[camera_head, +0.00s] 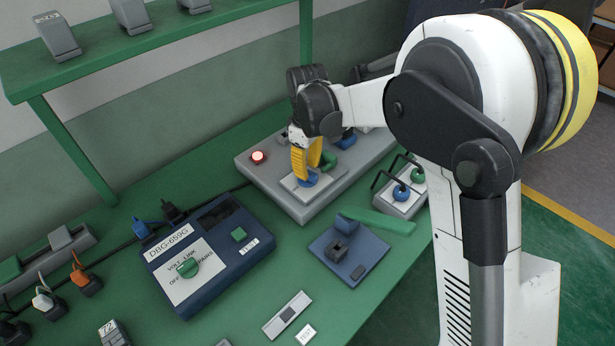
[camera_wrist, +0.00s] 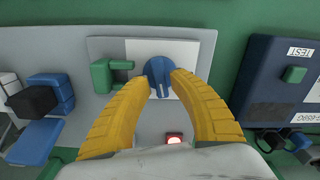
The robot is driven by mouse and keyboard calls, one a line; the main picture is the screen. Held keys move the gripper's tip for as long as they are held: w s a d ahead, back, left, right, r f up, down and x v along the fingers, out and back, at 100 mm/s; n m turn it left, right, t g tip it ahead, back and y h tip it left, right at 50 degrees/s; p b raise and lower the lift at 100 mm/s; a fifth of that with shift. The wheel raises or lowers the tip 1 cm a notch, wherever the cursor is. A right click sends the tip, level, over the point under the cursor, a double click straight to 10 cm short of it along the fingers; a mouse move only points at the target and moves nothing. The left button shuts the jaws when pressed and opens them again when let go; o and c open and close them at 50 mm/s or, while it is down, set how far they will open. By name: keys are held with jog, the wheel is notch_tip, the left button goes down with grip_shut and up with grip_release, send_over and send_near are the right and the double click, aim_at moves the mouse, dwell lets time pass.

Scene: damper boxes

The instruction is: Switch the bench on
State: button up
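A grey bench panel (camera_head: 262,180) carries a lit red lamp (camera_head: 258,157), a blue rotary knob (camera_head: 308,181) on a white plate, and a green handle (camera_head: 328,159). My gripper (camera_head: 302,172) has yellow fingers and points down at the blue knob. In the wrist view the blue knob (camera_wrist: 160,72) lies between the two fingertips (camera_wrist: 162,84), which reach its near sides. Contact with it cannot be made out. The green handle (camera_wrist: 110,76) is just left of the fingers. The lit red lamp (camera_wrist: 173,138) shows between the fingers, nearer the wrist.
A dark blue meter box (camera_head: 205,262) with a green dial stands left of the panel. A blue fixture (camera_head: 345,255) and a green bar (camera_head: 380,222) lie in front. Blue and green padlock-like pieces (camera_head: 402,192) sit at right. Plugs and cables line the left side.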

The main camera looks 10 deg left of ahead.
jog(key=shift+f, duration=1.1)
grip_shut()
jog(key=shift+m, duration=1.4)
